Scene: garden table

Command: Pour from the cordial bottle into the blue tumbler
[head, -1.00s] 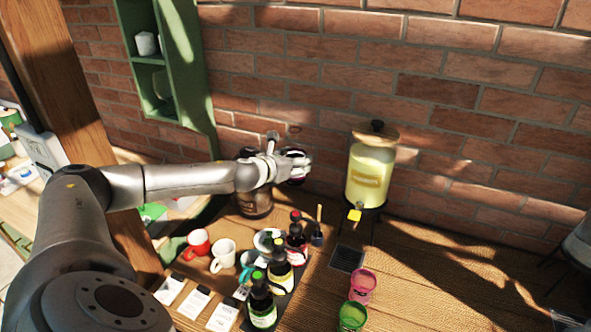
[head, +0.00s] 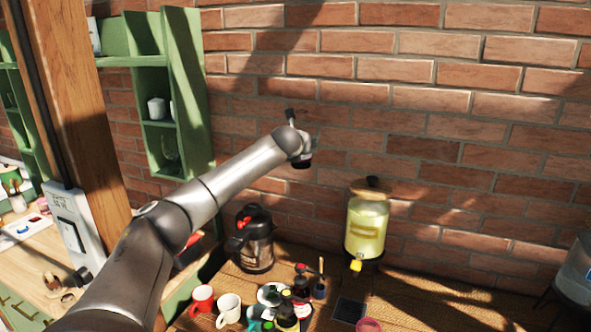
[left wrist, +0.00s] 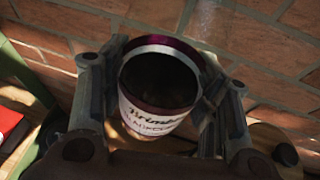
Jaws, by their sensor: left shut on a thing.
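My left gripper (head: 301,152) is raised in front of the brick wall, left of and above the drinks dispenser. In the left wrist view its fingers (left wrist: 160,95) are shut on the cordial bottle (left wrist: 158,80), gripping it from both sides. The bottle has a dark round end facing the camera, purple bands and a white label with partly legible writing. In the head view only a small dark part of it (head: 301,163) shows beneath the gripper. I cannot make out the blue tumbler in either current view. My right gripper is not in view.
The yellow drinks dispenser (head: 366,228) stands near the wall. A dark vacuum jug (head: 256,240), a red mug (head: 202,298), a white mug (head: 229,308) and several bottles (head: 286,315) crowd the table. A pink tumbler (head: 368,325) shows at the bottom edge. Green shelves (head: 185,100) are at left.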

